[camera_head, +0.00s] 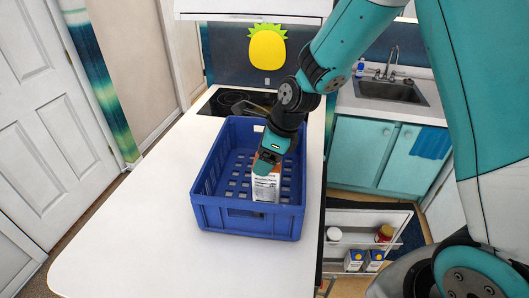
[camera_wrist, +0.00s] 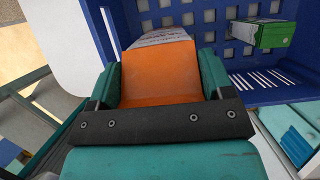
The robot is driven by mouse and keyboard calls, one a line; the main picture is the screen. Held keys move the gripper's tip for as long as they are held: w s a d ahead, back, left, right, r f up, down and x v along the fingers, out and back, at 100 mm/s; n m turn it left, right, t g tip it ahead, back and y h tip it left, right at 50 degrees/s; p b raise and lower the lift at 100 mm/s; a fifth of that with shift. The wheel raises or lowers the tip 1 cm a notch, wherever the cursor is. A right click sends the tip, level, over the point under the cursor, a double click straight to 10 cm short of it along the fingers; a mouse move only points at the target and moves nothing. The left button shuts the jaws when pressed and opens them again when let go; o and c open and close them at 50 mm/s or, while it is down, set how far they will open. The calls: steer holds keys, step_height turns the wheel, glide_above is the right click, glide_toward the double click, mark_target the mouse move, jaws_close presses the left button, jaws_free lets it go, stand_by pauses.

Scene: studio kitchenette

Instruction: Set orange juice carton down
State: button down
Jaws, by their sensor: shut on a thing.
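The orange juice carton (camera_head: 265,187) is white with an orange top. My gripper (camera_head: 268,163) is shut on the upper part of the carton, inside the outline of the blue crate (camera_head: 243,221). In the wrist view the orange top of the carton (camera_wrist: 160,72) sits between my two fingers (camera_wrist: 160,85). The carton looks upright in the head view. Its base is close to the crate's front inner side, and I cannot tell whether it touches the crate floor.
A green box (camera_wrist: 262,35) lies in the crate in the wrist view. The crate stands on a white counter (camera_head: 150,220), clear to the left and front. A black cooktop (camera_head: 222,100) is behind it. An open shelf (camera_head: 362,222) with jars and cartons is at the right.

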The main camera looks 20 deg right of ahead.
steer(key=shift+f, duration=0.15)
jaws_free()
steer(key=shift+f+b, duration=0.2)
steer(key=shift+b, duration=0.25)
